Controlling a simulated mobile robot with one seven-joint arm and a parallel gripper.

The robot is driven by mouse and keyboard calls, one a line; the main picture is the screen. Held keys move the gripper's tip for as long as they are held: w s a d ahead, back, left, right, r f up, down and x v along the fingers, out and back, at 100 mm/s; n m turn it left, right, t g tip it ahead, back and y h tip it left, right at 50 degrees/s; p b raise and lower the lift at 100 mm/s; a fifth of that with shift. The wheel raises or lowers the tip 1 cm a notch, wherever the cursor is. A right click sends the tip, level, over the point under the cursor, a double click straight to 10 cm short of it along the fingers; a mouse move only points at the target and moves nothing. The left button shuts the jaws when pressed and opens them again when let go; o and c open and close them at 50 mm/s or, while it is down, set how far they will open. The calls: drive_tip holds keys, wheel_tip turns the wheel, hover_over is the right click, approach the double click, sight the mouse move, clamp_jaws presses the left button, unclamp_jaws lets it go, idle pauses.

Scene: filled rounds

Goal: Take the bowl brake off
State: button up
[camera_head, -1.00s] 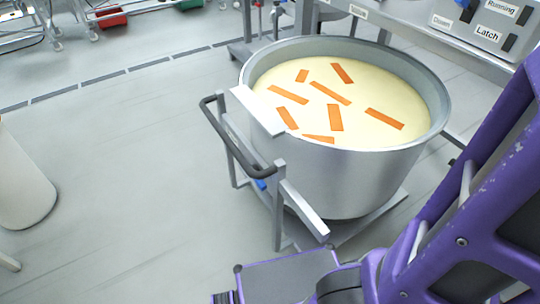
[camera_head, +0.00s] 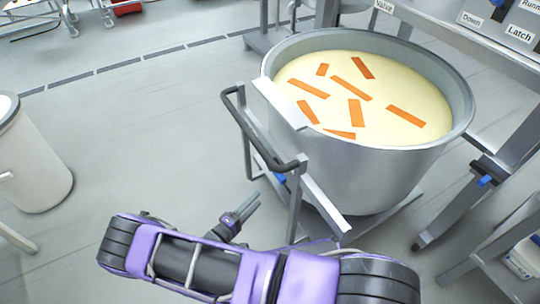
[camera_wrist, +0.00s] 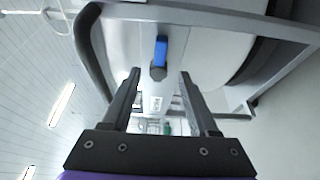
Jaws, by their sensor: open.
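The steel bowl (camera_head: 370,180), full of pale dough-like mass with orange strips, sits on a wheeled frame with a dark push handle (camera_head: 250,135). A small blue lever, seemingly the bowl brake (camera_head: 280,178), shows low behind the handle frame, mostly hidden. In the wrist view the blue lever (camera_wrist: 161,50) with a dark round end lies ahead, centred between the fingers and beyond their tips. My gripper (camera_head: 254,202) is left of the frame, with its fingers toward the lever. In the wrist view my gripper (camera_wrist: 159,77) is open and empty, apart from the lever.
The frame's grey post (camera_head: 295,208) and sloping bar (camera_head: 325,208) stand close right of my gripper. A white bin (camera_head: 38,160) stands at the left. A machine with labelled controls (camera_head: 500,25) is at the upper right. Open floor (camera_head: 150,130) lies left of the bowl.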

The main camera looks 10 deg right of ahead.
sight(277, 178)
drive_tip(key=x, duration=1.1)
drive_tip(key=shift+w+d+f, duration=0.1)
drive_tip(key=shift+w+d, duration=0.05)
drive_tip(key=shift+w, duration=0.15)
drive_tip(key=shift+c, duration=0.3)
clamp_jaws()
idle(0.6)
